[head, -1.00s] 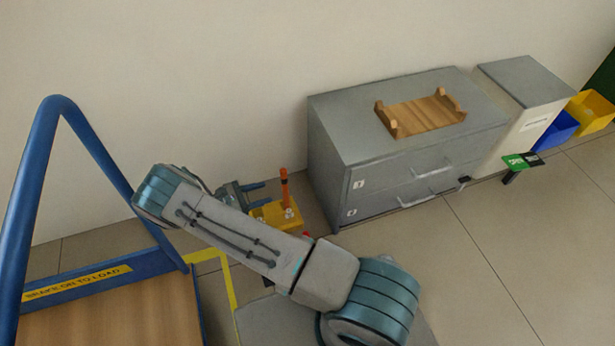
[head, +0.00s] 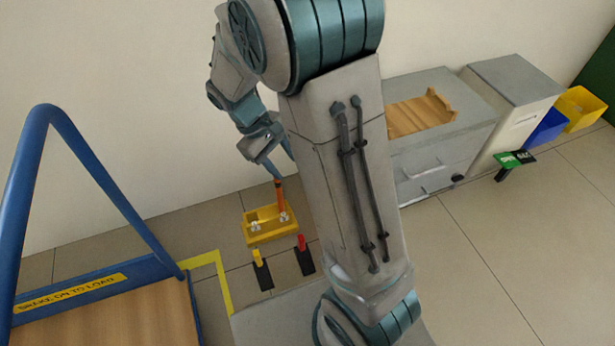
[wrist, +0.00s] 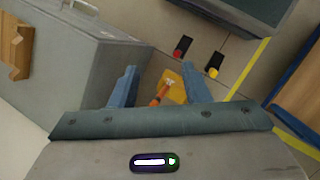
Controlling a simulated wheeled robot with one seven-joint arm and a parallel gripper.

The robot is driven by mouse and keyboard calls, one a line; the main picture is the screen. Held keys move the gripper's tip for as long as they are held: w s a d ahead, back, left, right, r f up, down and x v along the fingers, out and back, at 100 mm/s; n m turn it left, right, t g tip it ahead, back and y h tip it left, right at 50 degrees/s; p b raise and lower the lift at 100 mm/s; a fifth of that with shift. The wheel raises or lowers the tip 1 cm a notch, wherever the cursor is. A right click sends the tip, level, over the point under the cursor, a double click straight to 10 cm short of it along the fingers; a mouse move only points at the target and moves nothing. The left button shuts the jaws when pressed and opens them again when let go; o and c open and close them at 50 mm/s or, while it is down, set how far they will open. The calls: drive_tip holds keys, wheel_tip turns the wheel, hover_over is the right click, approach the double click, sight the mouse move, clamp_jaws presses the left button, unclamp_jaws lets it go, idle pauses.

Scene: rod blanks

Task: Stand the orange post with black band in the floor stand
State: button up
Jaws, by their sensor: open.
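The orange post with a black band near its top (head: 280,197) stands upright in the yellow floor stand (head: 258,238), at the right one of its two pale sockets. The post also shows in the wrist view (wrist: 161,92), in the gap between the fingers, with the yellow stand (wrist: 178,92) beyond it. My gripper (head: 272,166) is open and empty, just above the post's top in the head view. In the wrist view my gripper (wrist: 160,84) has a finger on each side of the post, apart from it. My arm hides part of the cabinet.
A grey drawer cabinet (head: 435,175) with a wooden cradle (head: 420,112) on top stands to the right. A blue-framed cart (head: 100,290) is at left. A red-tipped pedal (head: 303,255) and a yellow-tipped pedal (head: 262,270) lie in front of the stand.

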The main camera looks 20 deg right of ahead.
drive_tip(key=s+d+r+m+t+y, duration=0.1)
drive_tip(key=s+r+m+t+y, duration=0.2)
drive_tip(key=s+r, duration=0.5)
drive_tip(key=shift+s+d+m+t+y, duration=0.15)
drive_tip(key=shift+s+m+t+y, duration=0.3)
drive_tip(key=shift+s+m, duration=1.35)
drive_tip(key=shift+s+n, duration=0.45)
drive_tip(key=shift+n, duration=0.05)
